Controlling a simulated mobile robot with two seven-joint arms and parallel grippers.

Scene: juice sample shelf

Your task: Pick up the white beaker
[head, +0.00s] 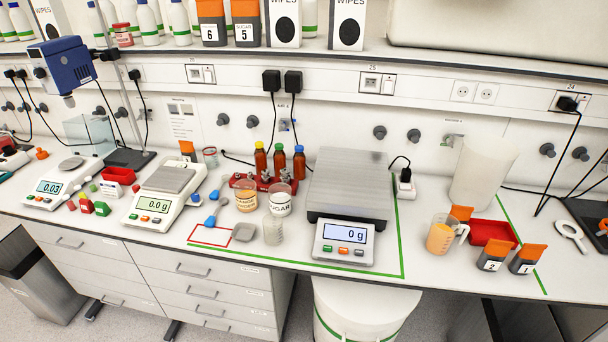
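A large white beaker (482,172) stands upright on the right part of the bench, near the back wall. It is wider at the top than at the bottom, and its inside is hidden from this angle. A smaller clear jug (441,236) with orange liquid and a handle stands in front of it to the left. A small translucent beaker (273,229) stands near the bench's front edge, left of the large scale. Neither of my grippers shows in the head view.
A red tray (490,232) and orange-lidded containers (492,257) stand in front of the white beaker. A large scale (349,190) reading 0 g is to its left. A black cable runs along the bench to its right. A shelf (330,55) overhangs the back.

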